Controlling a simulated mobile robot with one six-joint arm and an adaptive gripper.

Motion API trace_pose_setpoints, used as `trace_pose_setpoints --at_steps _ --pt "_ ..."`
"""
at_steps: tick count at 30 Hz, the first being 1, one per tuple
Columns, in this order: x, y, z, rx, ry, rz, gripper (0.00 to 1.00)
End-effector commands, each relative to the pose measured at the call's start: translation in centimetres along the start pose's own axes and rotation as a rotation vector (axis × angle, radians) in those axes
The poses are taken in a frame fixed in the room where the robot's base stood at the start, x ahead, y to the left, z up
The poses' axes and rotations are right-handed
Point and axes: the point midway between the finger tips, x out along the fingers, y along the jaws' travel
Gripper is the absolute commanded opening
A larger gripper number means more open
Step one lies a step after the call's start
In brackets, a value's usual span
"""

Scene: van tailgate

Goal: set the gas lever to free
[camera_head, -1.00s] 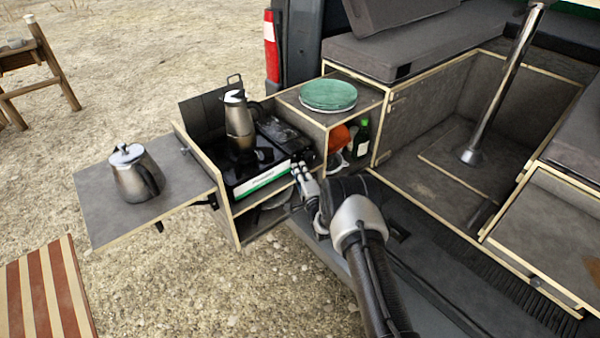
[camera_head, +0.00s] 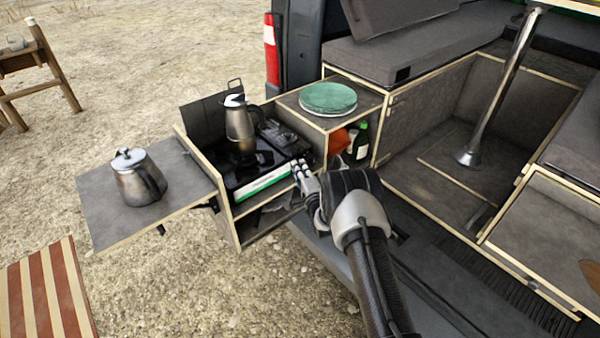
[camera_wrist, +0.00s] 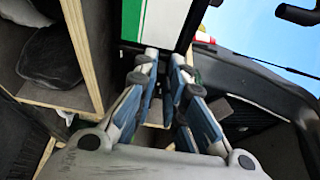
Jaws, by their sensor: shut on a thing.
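The camp stove (camera_head: 255,168) is black with a white and green front panel (camera_head: 265,182), and sits in the pull-out kitchen box. My gripper (camera_head: 298,166) is at the right end of that panel. In the wrist view the panel (camera_wrist: 160,18) is straight ahead, and the fingertips of my gripper (camera_wrist: 166,62) are close together at its lower edge. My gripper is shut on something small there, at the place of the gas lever. The lever itself is hidden by the fingers, so I cannot tell its setting.
A metal coffee pot (camera_head: 239,125) stands on the stove. A metal kettle (camera_head: 138,178) stands on the side shelf (camera_head: 100,205). Green plates (camera_head: 328,97) lie on the cabinet to the right.

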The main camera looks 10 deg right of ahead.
Motion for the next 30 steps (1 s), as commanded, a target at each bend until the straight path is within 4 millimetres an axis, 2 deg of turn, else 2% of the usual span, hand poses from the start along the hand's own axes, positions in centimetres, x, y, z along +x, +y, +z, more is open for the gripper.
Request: trace_pose_setpoints --at_steps 7,8,11,20,26,30 --pt "0.1 -0.5 -0.1 0.0 0.001 -0.011 0.0" --pt "0.1 -0.5 -0.1 0.0 0.001 -0.012 0.13" --pt "0.1 -0.5 -0.1 0.0 0.001 -0.013 0.2" --pt "0.0 -0.3 -0.1 0.0 0.001 -0.009 0.2" --pt "-1.9 -0.2 -0.1 0.001 0.001 -0.004 0.2" --pt "-4.7 -0.2 -0.1 0.0 0.001 -0.004 0.2"
